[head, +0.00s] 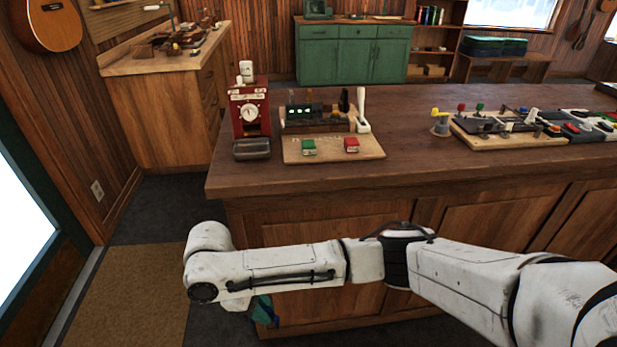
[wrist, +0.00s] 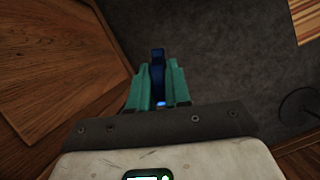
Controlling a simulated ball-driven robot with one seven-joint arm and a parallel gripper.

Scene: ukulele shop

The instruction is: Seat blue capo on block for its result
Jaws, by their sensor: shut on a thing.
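My gripper (head: 263,308) hangs low in front of the counter, below the countertop, in the head view. In the wrist view its teal fingers (wrist: 158,88) are shut on the dark blue capo (wrist: 158,65), which sticks out past the fingertips. The capo's lower part is hidden between the fingers. Behind the board's left end stands a red device with a round white dial (head: 249,114).
A dark rack (head: 305,118) and a white upright lever (head: 362,108) stand behind the board. A tray of small parts (head: 505,142) lies farther right on the counter (head: 420,165). The counter's front panels are close to my gripper. Open floor lies to the left.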

